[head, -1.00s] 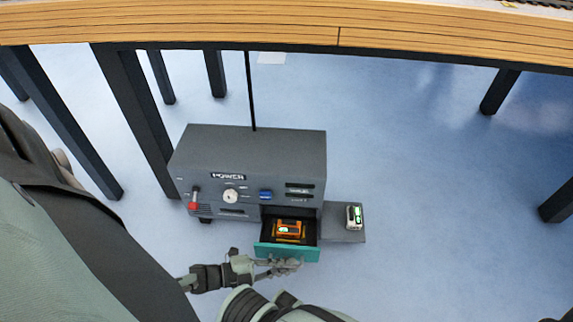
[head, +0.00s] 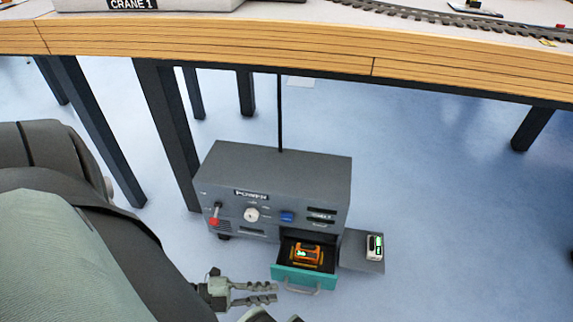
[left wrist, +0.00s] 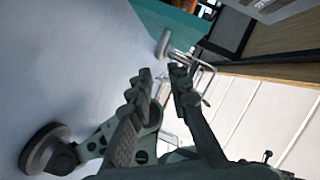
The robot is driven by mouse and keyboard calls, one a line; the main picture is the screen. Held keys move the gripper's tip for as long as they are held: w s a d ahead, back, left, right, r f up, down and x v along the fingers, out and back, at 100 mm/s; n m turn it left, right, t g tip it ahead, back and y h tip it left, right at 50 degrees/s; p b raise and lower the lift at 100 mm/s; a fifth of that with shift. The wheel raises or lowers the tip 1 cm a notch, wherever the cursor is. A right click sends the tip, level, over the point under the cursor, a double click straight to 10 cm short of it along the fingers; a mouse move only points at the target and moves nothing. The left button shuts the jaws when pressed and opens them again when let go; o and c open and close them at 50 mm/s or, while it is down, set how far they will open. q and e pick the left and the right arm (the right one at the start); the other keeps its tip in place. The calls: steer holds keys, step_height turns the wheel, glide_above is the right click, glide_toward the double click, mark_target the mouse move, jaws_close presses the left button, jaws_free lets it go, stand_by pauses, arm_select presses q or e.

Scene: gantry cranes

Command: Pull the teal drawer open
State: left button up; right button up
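The teal drawer (head: 304,278) is pulled out of the lower right of the grey power cabinet (head: 272,176). An orange and black device with a lit green display (head: 307,254) lies inside it. My left gripper (head: 276,293) is just left of the drawer's handle (head: 316,290), with its fingers apart and nothing between them. In the left wrist view the left gripper (left wrist: 160,78) is open, and the teal drawer front (left wrist: 172,20) shows at the top. My right gripper is not in view.
A grey shelf (head: 352,262) beside the drawer carries a small white device with a green display (head: 375,246). The wooden table edge (head: 220,44) runs above the cabinet, with dark table legs (head: 168,135) behind and to the left. The floor at right is clear.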

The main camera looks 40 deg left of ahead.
arm_select(q)
steer(key=v, duration=0.2)
steer(key=shift+s+a, duration=0.2)
stand_by(0.5)
